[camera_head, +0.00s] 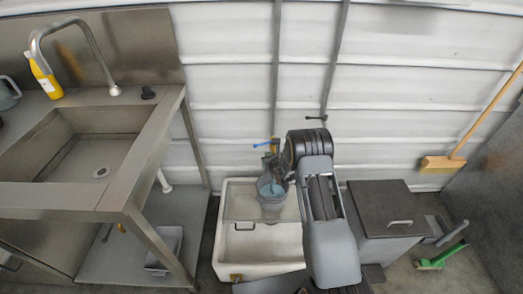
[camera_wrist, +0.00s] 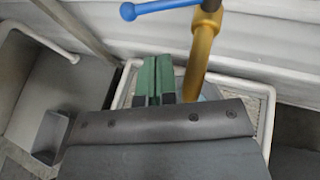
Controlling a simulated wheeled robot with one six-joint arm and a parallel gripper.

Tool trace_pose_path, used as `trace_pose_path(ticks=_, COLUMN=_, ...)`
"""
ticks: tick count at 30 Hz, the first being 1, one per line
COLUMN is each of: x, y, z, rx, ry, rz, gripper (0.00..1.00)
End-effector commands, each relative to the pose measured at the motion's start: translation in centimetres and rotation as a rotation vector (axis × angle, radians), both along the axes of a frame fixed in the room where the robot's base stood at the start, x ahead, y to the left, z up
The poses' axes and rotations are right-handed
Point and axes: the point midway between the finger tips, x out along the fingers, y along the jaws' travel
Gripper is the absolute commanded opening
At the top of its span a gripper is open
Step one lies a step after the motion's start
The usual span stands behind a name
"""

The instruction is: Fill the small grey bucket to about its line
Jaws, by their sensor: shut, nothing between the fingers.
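The small grey bucket (camera_head: 271,192) stands upright under the tap on the rack of a white floor basin (camera_head: 262,268). Its inside looks bluish, but I cannot make out its line or the level. The brass tap (camera_wrist: 202,48) has a blue lever (camera_wrist: 158,7) pointing left; the lever also shows in the head view (camera_head: 262,144). My gripper (camera_wrist: 157,78), with green fingers, is shut and empty, beside the tap and to its left in the wrist view. In that view my gripper's body hides most of the bucket. I cannot tell whether water runs.
A steel sink bench (camera_head: 150,150) with a yellow bottle (camera_head: 45,79) stands at the left. A grey bin (camera_head: 165,248) sits on its lower shelf. A dark-lidded box (camera_head: 385,210) is right of my arm. A broom (camera_head: 445,162) and a green brush (camera_head: 440,259) are further right.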

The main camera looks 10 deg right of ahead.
Motion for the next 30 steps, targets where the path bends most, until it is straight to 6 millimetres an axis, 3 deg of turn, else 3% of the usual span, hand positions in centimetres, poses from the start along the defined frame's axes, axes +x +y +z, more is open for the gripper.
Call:
trace_pose_path(ticks=4, x=2.4, y=0.5, z=-0.9, rx=0.000, ry=-0.002, rz=0.002, gripper=0.00)
trace_pose_path(ticks=12, x=5.1, y=1.0, z=-0.2, rx=0.000, ry=-0.001, rz=0.003, gripper=0.00)
trace_pose_path(ticks=30, x=6.1, y=1.1, z=-0.3, rx=0.001, ry=0.000, rz=0.005, gripper=0.00)
